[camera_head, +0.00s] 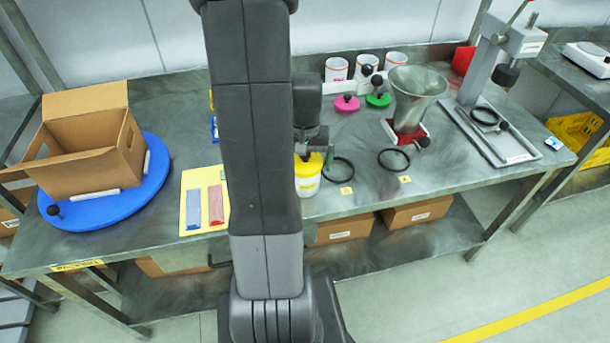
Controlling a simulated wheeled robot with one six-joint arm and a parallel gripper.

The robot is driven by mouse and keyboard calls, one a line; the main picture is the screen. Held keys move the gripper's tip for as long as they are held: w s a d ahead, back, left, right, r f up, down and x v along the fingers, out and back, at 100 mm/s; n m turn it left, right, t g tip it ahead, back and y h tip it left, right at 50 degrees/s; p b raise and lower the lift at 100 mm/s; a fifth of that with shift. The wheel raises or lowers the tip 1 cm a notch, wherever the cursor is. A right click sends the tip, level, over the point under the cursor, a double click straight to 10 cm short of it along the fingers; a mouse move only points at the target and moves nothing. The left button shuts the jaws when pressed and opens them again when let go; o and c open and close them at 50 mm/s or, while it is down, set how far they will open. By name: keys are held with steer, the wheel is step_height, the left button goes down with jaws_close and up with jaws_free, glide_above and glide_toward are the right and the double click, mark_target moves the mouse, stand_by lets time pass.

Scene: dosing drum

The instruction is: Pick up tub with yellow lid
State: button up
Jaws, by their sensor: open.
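The tub with the yellow lid (308,185) stands upright on the metal workbench (350,215), just right of my arm's large dark link. Its body is white with a yellow label, and the link hides its left edge. My gripper (313,158) is directly above the tub, pointing down at the yellow lid. Its jaws are open. The fingertips are small and dark here, and I cannot tell whether they touch the lid.
A black ring (339,181) lies close right of the tub, another (394,170) before the metal funnel (411,100). A cardboard box (85,150) sits on a blue turntable (110,215) at left. The bench's front edge is near the tub.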

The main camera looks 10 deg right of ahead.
steer(key=shift+f, duration=0.85)
steer(key=c, duration=0.9)
steer(key=shift+o, duration=0.2)
steer(key=shift+r, duration=0.15)
